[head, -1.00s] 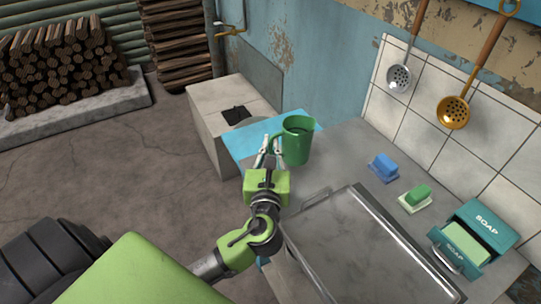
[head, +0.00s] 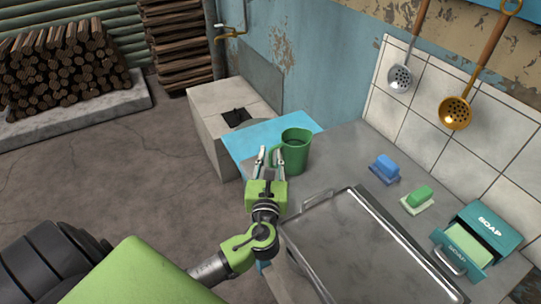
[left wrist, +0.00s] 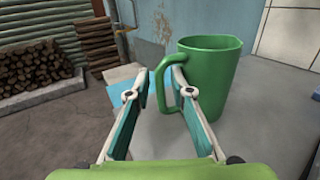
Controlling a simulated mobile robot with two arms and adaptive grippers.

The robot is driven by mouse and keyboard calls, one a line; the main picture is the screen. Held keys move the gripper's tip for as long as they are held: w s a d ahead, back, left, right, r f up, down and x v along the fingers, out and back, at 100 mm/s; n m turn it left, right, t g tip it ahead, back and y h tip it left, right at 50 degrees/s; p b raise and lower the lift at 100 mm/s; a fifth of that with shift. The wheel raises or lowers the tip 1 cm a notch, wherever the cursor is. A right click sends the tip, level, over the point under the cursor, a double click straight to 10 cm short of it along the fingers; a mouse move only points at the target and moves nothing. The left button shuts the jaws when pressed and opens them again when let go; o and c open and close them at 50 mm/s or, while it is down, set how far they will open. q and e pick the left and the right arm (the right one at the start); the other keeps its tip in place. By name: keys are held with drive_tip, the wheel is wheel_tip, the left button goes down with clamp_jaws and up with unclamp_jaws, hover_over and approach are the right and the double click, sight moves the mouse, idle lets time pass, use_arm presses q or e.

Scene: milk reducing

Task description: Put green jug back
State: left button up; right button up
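The green jug (head: 296,152) stands upright at the far left part of the grey counter, beside a blue mat (head: 262,137), with its handle towards my left gripper. My left gripper (head: 269,157) is open at the handle side of the jug. In the left wrist view, the jug (left wrist: 212,80) is at the upper right. The outer bar of its handle shows between the parted fingers (left wrist: 158,83), and the right finger overlaps the handle opening. Whether a finger touches the handle is unclear. My right gripper is not in view.
A metal tray-like cover (head: 350,255) with a handle lies on the counter in front. Blue soap (head: 385,166), green soap (head: 418,197) and a teal soap box (head: 480,238) are at the right. Ladles hang on the tiled wall. The counter between jug and soaps is clear.

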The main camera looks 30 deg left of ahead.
use_arm(q)
drive_tip(key=shift+r, duration=0.15)
drive_tip(key=b+v, duration=0.1)
drive_tip(key=v, duration=1.1)
idle(0.3)
